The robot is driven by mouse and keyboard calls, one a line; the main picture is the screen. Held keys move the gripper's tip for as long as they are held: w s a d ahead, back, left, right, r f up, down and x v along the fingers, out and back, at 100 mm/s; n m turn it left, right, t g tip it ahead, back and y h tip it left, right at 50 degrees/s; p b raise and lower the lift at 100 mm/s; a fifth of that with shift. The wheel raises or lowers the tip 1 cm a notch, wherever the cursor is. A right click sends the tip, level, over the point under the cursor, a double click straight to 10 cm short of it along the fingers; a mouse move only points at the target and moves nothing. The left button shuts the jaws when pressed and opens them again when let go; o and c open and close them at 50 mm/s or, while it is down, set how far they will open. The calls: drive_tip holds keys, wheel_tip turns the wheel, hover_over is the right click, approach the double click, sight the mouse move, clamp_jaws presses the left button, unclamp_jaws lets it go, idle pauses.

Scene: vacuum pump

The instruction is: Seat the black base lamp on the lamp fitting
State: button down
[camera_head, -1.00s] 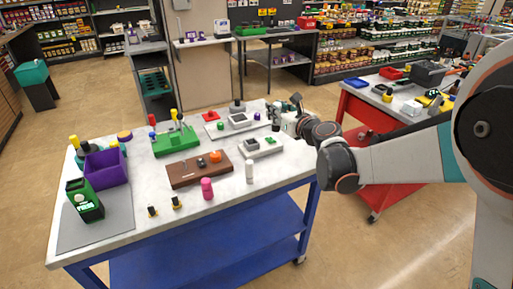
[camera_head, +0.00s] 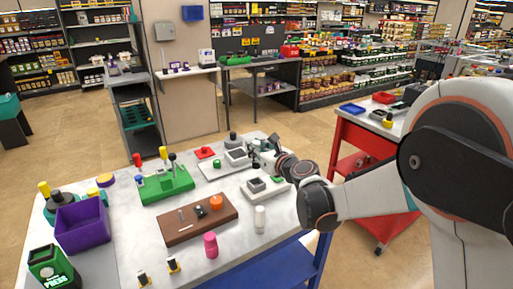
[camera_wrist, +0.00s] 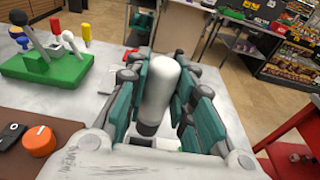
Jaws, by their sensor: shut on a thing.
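My gripper (camera_wrist: 158,110) is shut on a white, round-topped lamp (camera_wrist: 160,88) with a dark base, held upright between the teal fingers with its base downward. In the head view, my gripper (camera_head: 262,156) is over the back right part of the table, beside a grey block on a pale plate (camera_head: 236,157); the held lamp is hard to make out there. A second grey block on a pale plate (camera_head: 256,186) lies nearer the front. I cannot tell which piece is the lamp fitting; the spot under the lamp is mostly hidden by the fingers.
The table (camera_head: 225,251) also holds a brown board with an orange knob (camera_head: 216,203), a green block with levers (camera_head: 166,184), a purple bin (camera_head: 83,225), a pink piece (camera_head: 211,245) and a white cylinder (camera_head: 260,220). A red cart (camera_head: 358,150) stands right.

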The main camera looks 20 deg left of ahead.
drive_tip(key=shift+f+b, duration=1.7)
drive_tip(key=shift+f, duration=1)
drive_tip(key=shift+f+b, duration=1.75)
drive_tip(key=shift+f, duration=0.2)
idle(0.5)
drive_tip(key=c, duration=1.3)
unclamp_jaws()
drive_tip(key=shift+r, duration=0.1)
drive_tip(key=shift+r+p, duration=2.8)
drive_tip(key=shift+r, duration=1.65)
